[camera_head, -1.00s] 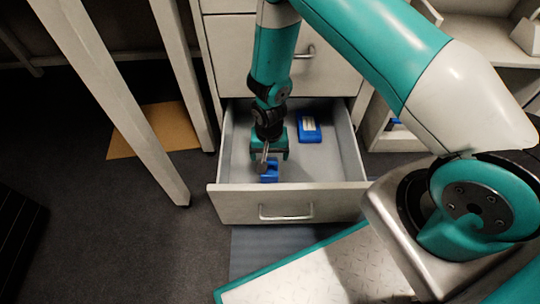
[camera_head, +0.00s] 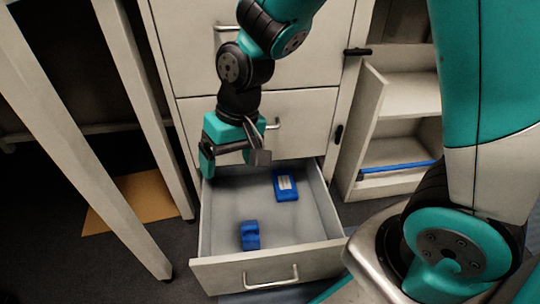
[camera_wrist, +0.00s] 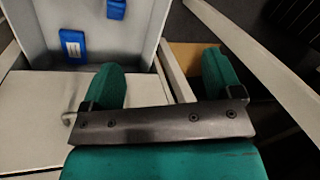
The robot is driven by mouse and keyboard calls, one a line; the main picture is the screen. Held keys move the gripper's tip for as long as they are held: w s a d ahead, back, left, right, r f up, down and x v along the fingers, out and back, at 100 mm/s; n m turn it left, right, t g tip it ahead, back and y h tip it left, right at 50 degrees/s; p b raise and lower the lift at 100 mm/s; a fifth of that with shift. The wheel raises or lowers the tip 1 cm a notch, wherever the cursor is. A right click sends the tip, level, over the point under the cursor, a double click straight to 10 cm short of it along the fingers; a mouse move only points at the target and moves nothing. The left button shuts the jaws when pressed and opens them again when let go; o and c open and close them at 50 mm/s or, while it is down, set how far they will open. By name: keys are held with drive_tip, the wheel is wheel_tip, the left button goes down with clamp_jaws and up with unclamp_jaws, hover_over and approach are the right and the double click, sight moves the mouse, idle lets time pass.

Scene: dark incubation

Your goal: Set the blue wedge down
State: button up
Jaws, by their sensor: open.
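The blue wedge (camera_head: 249,235) rests on the floor of the open drawer (camera_head: 228,206), near its front left. It also shows at the top edge of the wrist view (camera_wrist: 116,9), partly cut off. My gripper (camera_head: 233,160) is open and empty, raised above the back left of the drawer and clear of the wedge. In the wrist view its two green fingers (camera_wrist: 165,80) stand wide apart with nothing between them.
A blue labelled box (camera_head: 286,185) lies farther back in the drawer, to the right. A table leg (camera_head: 150,150) stands left of the cabinet. An open shelf with a blue bar (camera_head: 398,167) is at the right. Bare drawer floor surrounds the wedge.

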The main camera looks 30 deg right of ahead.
drive_tip(key=s+r+n+y, duration=0.1)
drive_tip(key=s+r+n, duration=0.4)
drive_tip(key=s+r, duration=0.6)
drive_tip(key=s, duration=0.2)
drive_tip(key=shift+s+d+r+n, duration=0.25)
drive_tip(key=shift+s+d+n, duration=0.1)
drive_tip(key=shift+n, duration=0.05)
